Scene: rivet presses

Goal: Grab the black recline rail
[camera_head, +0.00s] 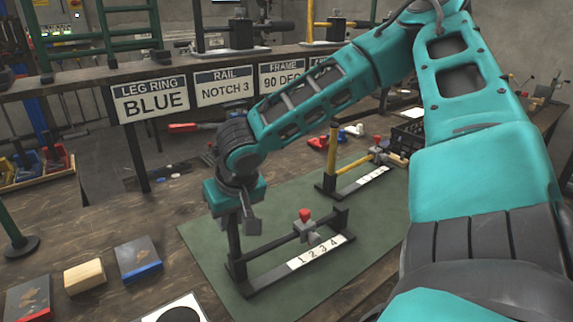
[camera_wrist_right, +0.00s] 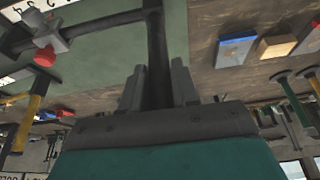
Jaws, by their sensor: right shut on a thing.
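The black recline rail (camera_head: 268,244) stands on a green mat in the head view. It has an upright post at its left end, a horizontal bar, a slider with a red knob (camera_head: 305,215), and a base strip marked 1 2 3 4. My right gripper (camera_head: 241,218) points down over the left end and is shut on the upright post. In the right wrist view the post (camera_wrist_right: 157,60) runs between the two fingers (camera_wrist_right: 157,88). The red knob (camera_wrist_right: 45,57) shows at the upper left there. My left gripper is not in view.
A similar yellow rail (camera_head: 333,150) stands farther back on the green mat (camera_head: 200,240). A blue-edged block (camera_head: 137,255) and a wooden block (camera_head: 84,276) lie at the left. A shelf with signs, including "RAIL NOTCH 3" (camera_head: 225,88), spans the back.

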